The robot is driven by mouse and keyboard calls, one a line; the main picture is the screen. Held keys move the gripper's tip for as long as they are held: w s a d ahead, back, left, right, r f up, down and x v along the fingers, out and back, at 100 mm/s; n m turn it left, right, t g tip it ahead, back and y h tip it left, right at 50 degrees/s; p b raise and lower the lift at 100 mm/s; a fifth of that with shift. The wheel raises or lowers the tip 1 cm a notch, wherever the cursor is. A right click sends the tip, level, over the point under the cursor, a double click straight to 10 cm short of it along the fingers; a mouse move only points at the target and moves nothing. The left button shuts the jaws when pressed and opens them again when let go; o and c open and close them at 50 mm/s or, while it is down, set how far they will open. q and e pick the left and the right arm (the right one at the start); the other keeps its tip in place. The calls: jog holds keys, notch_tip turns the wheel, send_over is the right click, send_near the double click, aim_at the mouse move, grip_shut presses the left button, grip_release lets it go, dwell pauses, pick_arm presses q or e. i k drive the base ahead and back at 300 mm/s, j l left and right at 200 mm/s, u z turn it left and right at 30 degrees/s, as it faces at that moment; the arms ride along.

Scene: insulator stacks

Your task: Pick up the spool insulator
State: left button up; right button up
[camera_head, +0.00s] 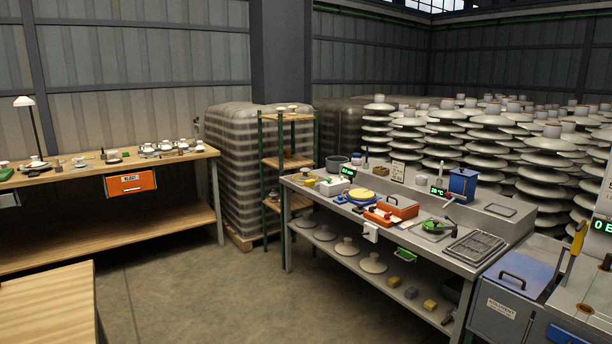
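I cannot pick out a spool insulator for sure at this size. Several small white and dark pieces, perhaps insulators (147,148), stand toward the right end of the wooden workbench (100,169) on the left. More white pieces (36,163) sit near a lamp on the same bench. White disc-shaped insulators (346,248) rest on the lower shelf of the grey metal bench. Small white pieces also sit on top of the wooden-shelved rack. Neither of my grippers is in view.
The metal bench (478,258) is crowded with boxes, tools and displays. An orange drawer (130,182) hangs under the wooden bench. A slim rack (287,162) and wrapped pallet (232,165) stand between. Open concrete floor (190,290) lies in front; a wooden tabletop (45,295) is at lower left.

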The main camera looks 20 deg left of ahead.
aim_at(305, 170)
jog(key=i+j+u, duration=0.7)
jog(key=i+u, duration=0.15)
jog(key=i, duration=0.5)
jog(key=i+u, duration=0.3)
jog(key=i, duration=0.45)
